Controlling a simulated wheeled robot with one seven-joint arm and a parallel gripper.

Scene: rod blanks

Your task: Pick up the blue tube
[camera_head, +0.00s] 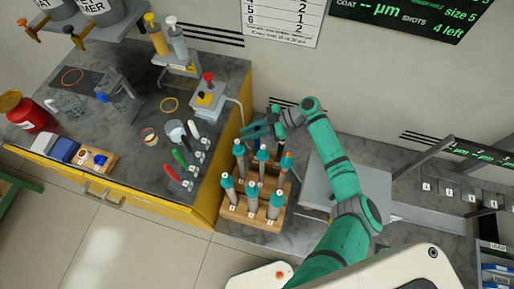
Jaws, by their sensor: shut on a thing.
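My gripper (258,129) is at the end of the green arm, above the back of a wooden rack (240,211). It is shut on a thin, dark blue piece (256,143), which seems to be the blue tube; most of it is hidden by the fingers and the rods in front. I cannot tell whether its lower end is still in the rack. Several grey rods with teal tops, such as the front one (252,195), stand upright in the rack, in front of and below my gripper.
A yellow-sided workbench (207,190) stands left of the rack, with a red-knobbed press (207,95) and coloured-handled tools (183,160) on it. A grey plate (320,185) lies right of the rack, partly behind my arm. Numbered slots (450,192) are at the far right.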

